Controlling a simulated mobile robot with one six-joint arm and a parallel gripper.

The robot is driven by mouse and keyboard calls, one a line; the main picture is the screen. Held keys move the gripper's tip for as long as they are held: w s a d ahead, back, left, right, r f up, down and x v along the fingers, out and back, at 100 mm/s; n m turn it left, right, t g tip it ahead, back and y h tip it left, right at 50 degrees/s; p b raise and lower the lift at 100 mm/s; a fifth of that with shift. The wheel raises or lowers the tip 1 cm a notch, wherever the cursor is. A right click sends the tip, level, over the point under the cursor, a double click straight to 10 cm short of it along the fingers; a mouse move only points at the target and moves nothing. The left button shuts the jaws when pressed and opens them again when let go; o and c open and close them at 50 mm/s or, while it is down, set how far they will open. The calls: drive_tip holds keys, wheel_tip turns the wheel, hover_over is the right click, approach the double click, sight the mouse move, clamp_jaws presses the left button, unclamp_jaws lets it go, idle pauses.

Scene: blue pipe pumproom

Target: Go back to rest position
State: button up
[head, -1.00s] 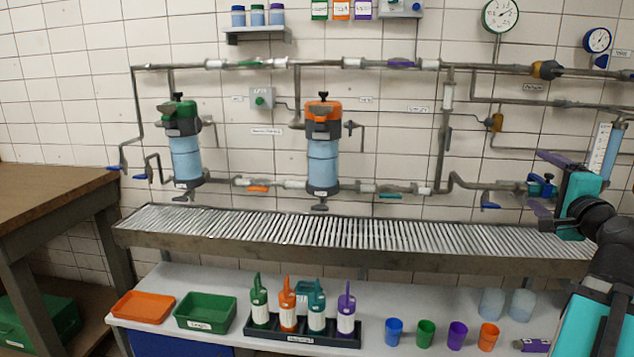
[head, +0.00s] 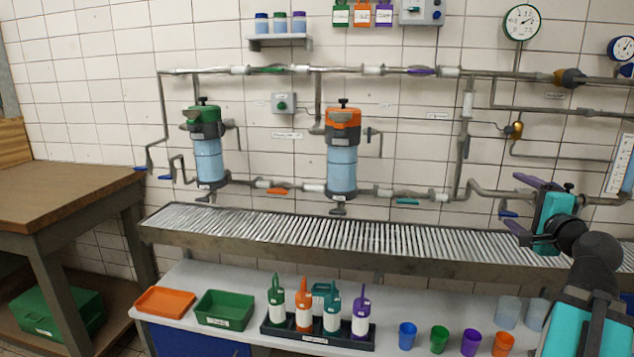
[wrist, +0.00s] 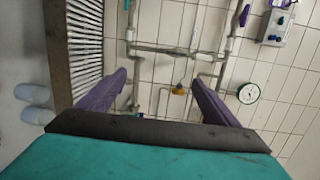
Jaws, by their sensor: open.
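My gripper (head: 521,204) is at the right of the head view, in front of the right end of the ribbed drain rack (head: 330,232). Its teal body and purple fingers show there. The fingers stand apart with nothing between them. In the wrist view my gripper (wrist: 160,78) is also open and empty, with both purple fingers pointing toward the tiled wall and its pipes. It touches nothing that I can see.
Blue filter housings hang on the wall pipes, one with a green head (head: 208,160), one with an orange head (head: 342,165). Below the rack, a white shelf holds an orange tray (head: 165,300), green bin (head: 224,310), bottles and cups. A wooden bench (head: 70,200) stands left.

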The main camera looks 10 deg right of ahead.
drive_tip(key=w+a+f+n+g+y+p, duration=0.1)
drive_tip(key=w+a+f+y+p, duration=0.1)
drive_tip(key=w+a+f, duration=0.35)
drive_tip(key=w+a+f+g+y+p, duration=0.1)
drive_tip(key=w+a+f+y, duration=0.15)
drive_tip(key=a+f, duration=0.5)
drive_tip(key=w+a+f+n+g+y+p, duration=0.15)
drive_tip(key=w+a+f, duration=0.3)
drive_tip(key=f, duration=0.45)
drive_tip(key=s+a+f+n+g+y+p, duration=0.1)
drive_tip(key=s+a+f+n+g+p, duration=0.15)
drive_tip(key=a+f, duration=0.7)
drive_tip(key=s+a+f+n+g+y+p, duration=0.1)
drive_tip(key=a+f+g+p, duration=0.15)
drive_tip(key=a+f, duration=0.75)
drive_tip(key=s+a+f+n+g+p, duration=0.2)
drive_tip(key=s+a+f+n+g, duration=0.15)
drive_tip(key=s+a+f, duration=0.45)
drive_tip(key=s+a+f+n+g+p, duration=0.1)
drive_tip(key=s+a+f+n+g, duration=0.3)
drive_tip(key=s+f, duration=0.75)
drive_tip(key=s+d+f+n+g+h, duration=0.2)
drive_tip(key=s+n+g, duration=0.1)
drive_tip(key=s, duration=0.5)
drive_tip(key=s+d+f+n+g+h+p, duration=0.1)
drive_tip(key=s+d+f+n+g, duration=0.1)
drive_tip(key=s, duration=0.7)
drive_tip(key=shift+s+d+f+n+g+h, duration=0.15)
drive_tip(key=shift+s+d+n+g+h, duration=0.25)
drive_tip(key=shift+d+n, duration=0.65)
